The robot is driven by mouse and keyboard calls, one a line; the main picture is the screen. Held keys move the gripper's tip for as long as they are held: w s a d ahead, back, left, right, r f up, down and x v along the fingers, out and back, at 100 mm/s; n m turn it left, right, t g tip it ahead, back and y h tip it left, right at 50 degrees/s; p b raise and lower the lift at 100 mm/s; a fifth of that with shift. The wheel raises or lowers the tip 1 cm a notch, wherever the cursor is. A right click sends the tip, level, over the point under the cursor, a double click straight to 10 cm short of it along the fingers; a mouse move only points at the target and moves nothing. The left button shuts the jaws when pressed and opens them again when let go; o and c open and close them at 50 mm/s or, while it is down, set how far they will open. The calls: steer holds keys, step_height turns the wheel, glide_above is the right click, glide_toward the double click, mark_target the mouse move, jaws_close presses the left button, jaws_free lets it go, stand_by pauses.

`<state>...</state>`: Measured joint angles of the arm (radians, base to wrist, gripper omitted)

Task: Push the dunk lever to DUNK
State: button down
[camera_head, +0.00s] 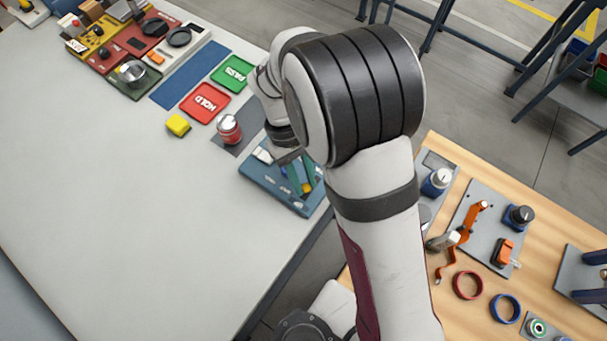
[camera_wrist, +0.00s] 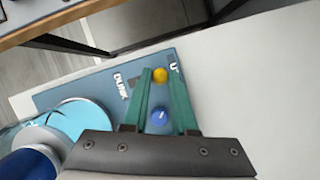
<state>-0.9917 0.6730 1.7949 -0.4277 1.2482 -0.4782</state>
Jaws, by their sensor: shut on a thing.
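The dunk lever shows as a yellow ball knob (camera_wrist: 160,75) on a blue-grey panel (camera_wrist: 75,96). Beside the slot the panel reads DUNK to the left and a partly hidden label starting with U to the right; the knob sits nearer the U label. My gripper (camera_wrist: 161,80) has its two green fingers closed around the knob, one on each side. A blue round knob (camera_wrist: 158,117) shows between the fingers, nearer the palm. In the head view the panel (camera_head: 262,181) lies at the table's edge, with my gripper (camera_head: 303,187) over it and the yellow knob between the fingers; my arm hides part of it.
In the wrist view a light-blue round dish (camera_wrist: 85,118) is left of the fingers. In the head view a red can (camera_head: 229,130), a yellow block (camera_head: 178,125), a red HOLD tray (camera_head: 204,102) and a green PASS tray (camera_head: 233,73) are nearby.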

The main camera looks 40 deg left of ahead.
steer(key=shift+w+r+g, duration=0.1)
steer(key=shift+w+g, duration=0.85)
steer(key=shift+g, duration=0.45)
steer(key=c, duration=0.7)
jaws_free()
steer(key=v, duration=1.5)
steer(key=shift+a+r, duration=0.3)
steer(key=shift+w, duration=0.1)
